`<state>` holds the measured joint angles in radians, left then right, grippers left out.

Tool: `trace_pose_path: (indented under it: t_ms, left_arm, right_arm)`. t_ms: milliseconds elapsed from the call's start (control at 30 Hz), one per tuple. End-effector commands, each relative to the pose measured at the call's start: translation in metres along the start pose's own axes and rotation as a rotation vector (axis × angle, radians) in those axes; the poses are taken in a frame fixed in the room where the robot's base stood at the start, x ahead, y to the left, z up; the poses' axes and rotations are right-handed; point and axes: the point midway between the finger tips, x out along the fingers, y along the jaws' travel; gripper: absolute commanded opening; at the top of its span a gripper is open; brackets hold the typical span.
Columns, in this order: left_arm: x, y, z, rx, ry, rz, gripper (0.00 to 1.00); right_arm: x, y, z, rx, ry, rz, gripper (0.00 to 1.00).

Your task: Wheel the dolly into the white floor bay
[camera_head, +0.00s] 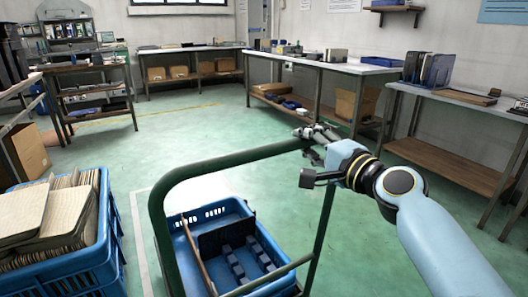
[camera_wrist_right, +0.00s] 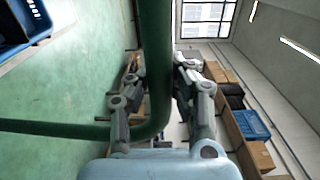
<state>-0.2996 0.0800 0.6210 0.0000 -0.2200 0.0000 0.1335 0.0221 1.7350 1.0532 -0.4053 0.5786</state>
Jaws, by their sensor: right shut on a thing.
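The dolly has a green tubular handle (camera_head: 222,160) and carries a blue crate (camera_head: 243,215) with dark panels in it. My right gripper (camera_head: 316,138) is at the handle's top right corner. In the right wrist view the green handle tube (camera_wrist_right: 155,60) runs between the two fingers of my right gripper (camera_wrist_right: 157,90), which is shut on it. White floor marking (camera_head: 142,215) of the bay shows left of the dolly, with its far edge behind the handle; the rest is hidden by the dolly and crates. My left gripper is out of view.
A blue crate (camera_head: 112,218) full of beige sheets stands close on the left. Workbenches (camera_head: 318,65) line the back, and a lower bench (camera_head: 455,95) stands on the right. Open green floor (camera_head: 195,125) lies beyond the dolly.

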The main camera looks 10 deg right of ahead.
Motion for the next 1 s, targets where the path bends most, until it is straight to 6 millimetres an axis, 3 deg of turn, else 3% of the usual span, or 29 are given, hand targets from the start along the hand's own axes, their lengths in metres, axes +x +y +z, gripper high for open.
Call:
trace_pose_path:
  t_ms: [167, 1000]
  left_arm:
    - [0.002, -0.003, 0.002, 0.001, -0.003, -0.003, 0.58]
    - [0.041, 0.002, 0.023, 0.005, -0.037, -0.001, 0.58]
  right_arm:
    - [0.007, 0.001, 0.000, 0.000, 0.000, 0.001, 0.00]
    - [0.136, 0.004, 0.002, 0.001, 0.001, 0.001, 0.00]
